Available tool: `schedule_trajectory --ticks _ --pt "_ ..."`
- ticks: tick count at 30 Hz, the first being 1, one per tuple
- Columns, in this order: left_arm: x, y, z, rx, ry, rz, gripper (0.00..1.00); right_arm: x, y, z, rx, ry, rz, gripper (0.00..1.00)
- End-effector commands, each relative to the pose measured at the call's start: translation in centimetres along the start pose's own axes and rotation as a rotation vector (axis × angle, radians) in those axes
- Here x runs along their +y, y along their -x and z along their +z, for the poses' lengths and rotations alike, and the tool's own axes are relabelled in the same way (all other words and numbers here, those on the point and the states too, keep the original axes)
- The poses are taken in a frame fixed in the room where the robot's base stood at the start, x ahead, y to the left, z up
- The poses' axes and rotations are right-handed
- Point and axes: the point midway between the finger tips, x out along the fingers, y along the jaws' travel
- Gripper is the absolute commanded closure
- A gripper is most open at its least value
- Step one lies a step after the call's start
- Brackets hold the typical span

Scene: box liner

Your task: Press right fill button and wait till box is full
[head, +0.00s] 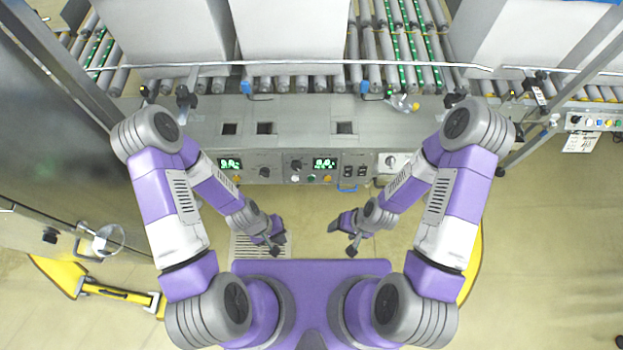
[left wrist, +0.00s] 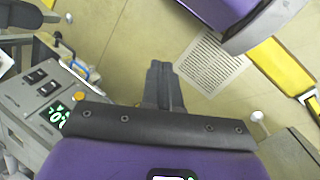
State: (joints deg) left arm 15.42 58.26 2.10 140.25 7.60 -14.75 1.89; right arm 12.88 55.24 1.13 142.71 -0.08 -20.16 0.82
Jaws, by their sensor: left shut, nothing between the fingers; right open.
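The control panel (head: 280,172) runs along the front of the conveyor frame in the head view. It has two green displays, a left one (head: 230,163) and a right one (head: 325,163), with small round buttons below the right display, among them a green button (head: 311,179) and an orange button (head: 327,178). White boxes (head: 290,30) stand on the rollers behind; their insides are not visible. My left gripper (head: 276,245) is shut and empty, below the panel; its closed fingers show in the left wrist view (left wrist: 164,85). My right gripper (head: 343,238) is open and empty, apart from the panel.
Roller conveyors (head: 400,45) with a metal rail cross the back. A metal cabinet (head: 50,150) stands at the left, with yellow parts (head: 110,290) on the floor. Floor between grippers and panel looks clear.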

Motion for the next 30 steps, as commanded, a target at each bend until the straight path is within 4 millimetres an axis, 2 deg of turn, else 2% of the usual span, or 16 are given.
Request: schedule_trajectory --ticks 3,6,10,14,17,21,25,30 --pt "-1.0 -2.7 2.1 -0.149 0.257 -0.015 1.00 0.3 -0.8 0.0 0.000 0.000 0.000 0.33" --pt "-0.6 -4.7 4.1 -0.300 0.515 -0.006 1.00 0.5 -1.3 -0.1 0.000 0.000 0.000 0.33" --pt "1.6 -6.5 5.8 -0.499 0.850 0.043 1.00 0.7 -1.9 -0.1 0.000 0.000 0.000 0.33" --pt "5.0 -7.9 5.8 -0.697 1.185 0.136 1.00 1.0 -2.6 -0.1 0.000 0.000 0.000 0.33" --pt "7.7 -8.6 4.3 -0.847 1.438 0.239 1.00 1.1 -3.0 -0.1 0.000 0.000 0.000 0.33" --pt "10.6 -9.5 0.2 -1.043 1.779 0.433 1.00 1.4 -3.7 -0.2 0.000 0.000 0.000 0.33" --pt "11.5 -10.2 -4.5 -1.188 2.043 0.636 1.00 1.6 -4.2 -0.2 0.000 0.000 0.000 0.33" --pt "10.8 -10.8 -9.2 -1.293 2.263 0.852 1.00 1.7 -4.6 -0.2 0.000 0.000 0.000 0.33"
